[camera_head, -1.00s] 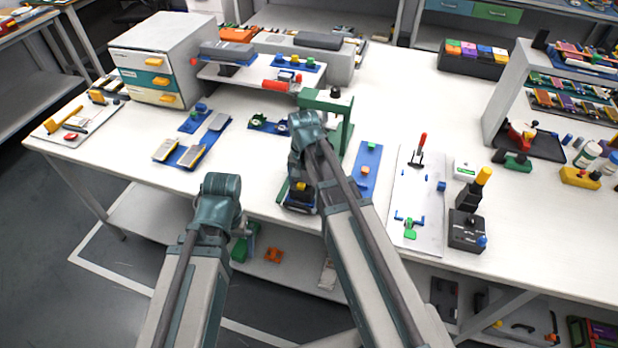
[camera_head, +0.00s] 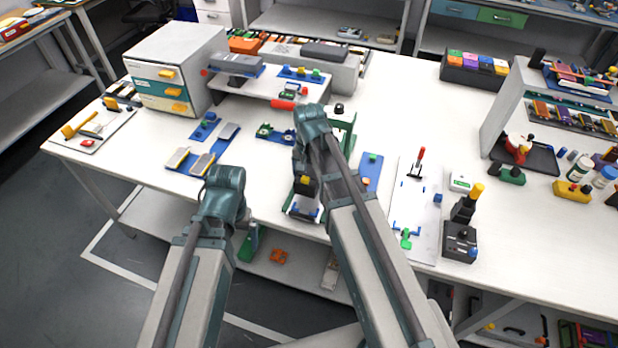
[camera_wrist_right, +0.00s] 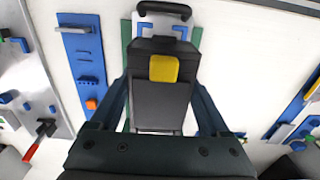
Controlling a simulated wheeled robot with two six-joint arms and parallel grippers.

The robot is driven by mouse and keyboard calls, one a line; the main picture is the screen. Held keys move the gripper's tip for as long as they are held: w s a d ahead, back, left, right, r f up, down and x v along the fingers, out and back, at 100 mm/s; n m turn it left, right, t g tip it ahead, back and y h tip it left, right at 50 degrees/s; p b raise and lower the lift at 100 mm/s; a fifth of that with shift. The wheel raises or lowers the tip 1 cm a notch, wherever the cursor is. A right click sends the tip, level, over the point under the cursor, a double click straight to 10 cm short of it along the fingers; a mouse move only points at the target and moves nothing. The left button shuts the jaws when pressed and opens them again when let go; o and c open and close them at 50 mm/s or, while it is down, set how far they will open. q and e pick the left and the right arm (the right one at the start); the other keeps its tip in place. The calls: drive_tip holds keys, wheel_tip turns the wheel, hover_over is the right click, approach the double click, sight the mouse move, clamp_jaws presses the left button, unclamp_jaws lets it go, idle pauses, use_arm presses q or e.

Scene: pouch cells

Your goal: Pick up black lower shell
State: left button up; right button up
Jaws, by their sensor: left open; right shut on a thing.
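My right gripper (camera_wrist_right: 162,90) is shut on a flat black shell (camera_wrist_right: 160,106), one finger on each side. A yellow piece (camera_wrist_right: 163,68) shows on the shell's upper face. In the head view the shell (camera_head: 304,190) is just in front of the right wrist, partly hidden by my arm. It appears above a pale fixture with blue corner brackets (camera_head: 302,210), at the green stand (camera_head: 347,135). My left gripper (camera_head: 242,217) hangs off the table's front edge, open; its fingers are mostly hidden behind the arm.
A blue strip (camera_head: 371,168) and a white board (camera_head: 425,215) with a red-handled clamp lie right of the stand. Blue trays with grey cells (camera_head: 192,160) lie left. A drawer box (camera_head: 170,75) and a raised shelf stand behind. Clear tabletop lies toward the back right.

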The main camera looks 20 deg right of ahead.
wheel_tip(320, 180, up, 20)
drive_tip(key=p, duration=1.8)
